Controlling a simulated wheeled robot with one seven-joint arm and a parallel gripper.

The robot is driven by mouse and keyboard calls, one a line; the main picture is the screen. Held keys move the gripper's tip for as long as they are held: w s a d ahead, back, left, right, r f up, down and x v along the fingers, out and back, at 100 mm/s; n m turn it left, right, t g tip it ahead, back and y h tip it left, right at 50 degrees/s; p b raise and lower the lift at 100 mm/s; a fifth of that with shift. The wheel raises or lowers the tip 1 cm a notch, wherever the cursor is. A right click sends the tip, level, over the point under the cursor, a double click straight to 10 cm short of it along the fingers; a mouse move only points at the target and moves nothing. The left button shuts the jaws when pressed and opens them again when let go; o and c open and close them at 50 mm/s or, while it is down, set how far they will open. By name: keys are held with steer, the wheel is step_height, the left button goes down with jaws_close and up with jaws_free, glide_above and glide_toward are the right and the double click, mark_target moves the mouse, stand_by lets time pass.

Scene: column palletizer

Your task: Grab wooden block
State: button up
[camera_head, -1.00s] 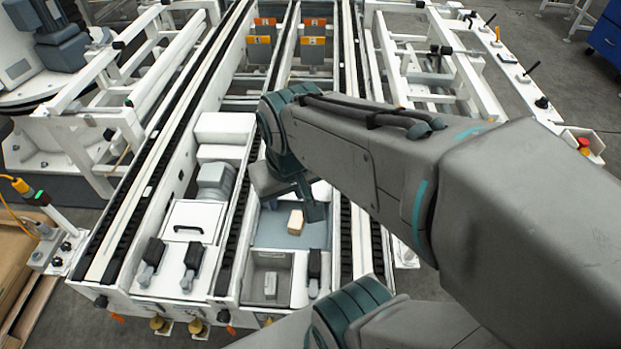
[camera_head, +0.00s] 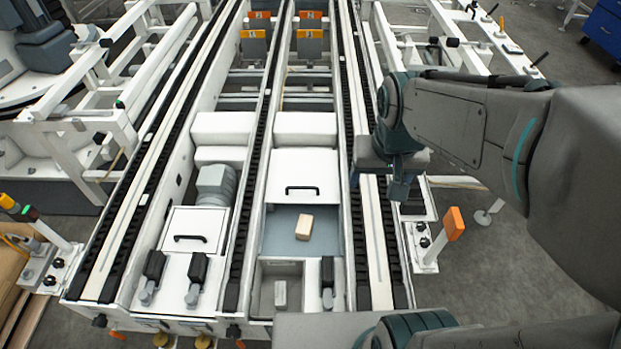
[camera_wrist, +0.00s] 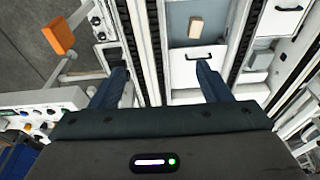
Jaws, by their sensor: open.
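The wooden block (camera_head: 304,227) is a small tan block lying on the grey-blue floor of an open bay (camera_head: 275,236) in the conveyor frame. It also shows in the wrist view (camera_wrist: 196,26) near the top, beyond my fingertips. My gripper (camera_wrist: 165,80) is open and empty, with its two fingers spread well apart in the wrist view. In the head view my gripper (camera_head: 398,188) hangs to the right of the block, over the right rail, clearly apart from it.
A white cover with a black handle (camera_head: 301,189) lies just behind the block's bay. A small grey piece (camera_head: 281,294) stands in a compartment in front. Black chain rails (camera_head: 247,200) run along both sides. An orange-topped post (camera_head: 454,224) stands to the right.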

steer(key=w+a+f+g+b, duration=0.1)
steer(key=w+a+f+b, duration=0.35)
steer(key=w+f, duration=0.6)
steer(key=m+g+b, duration=0.1)
steer(key=m+b, duration=0.1)
steer(key=b, duration=0.7)
glide_above(304, 224)
steer(key=d, duration=0.1)
step_height(304, 224, down, 26)
steer(key=f, duration=0.2)
steer(key=f+b, duration=0.1)
steer(key=f, duration=0.5)
steer(key=shift+s+a+f+b, duration=0.1)
steer(key=shift+s+f+b, duration=0.05)
steer(key=shift+s+b, duration=0.15)
steer(key=shift+w+a+f+b, duration=0.1)
steer(key=shift+f+b, duration=0.15)
steer(key=shift+f, duration=0.8)
steer(key=shift+w+a+f+b, duration=0.1)
steer(key=shift+a+f+b, duration=0.1)
steer(key=shift+f, duration=0.8)
steer(key=shift+w+a+f+b, duration=0.1)
steer(key=shift+f+b, duration=0.15)
steer(key=shift+f, duration=0.8)
steer(key=shift+r, duration=0.1)
steer(key=c, duration=1.1)
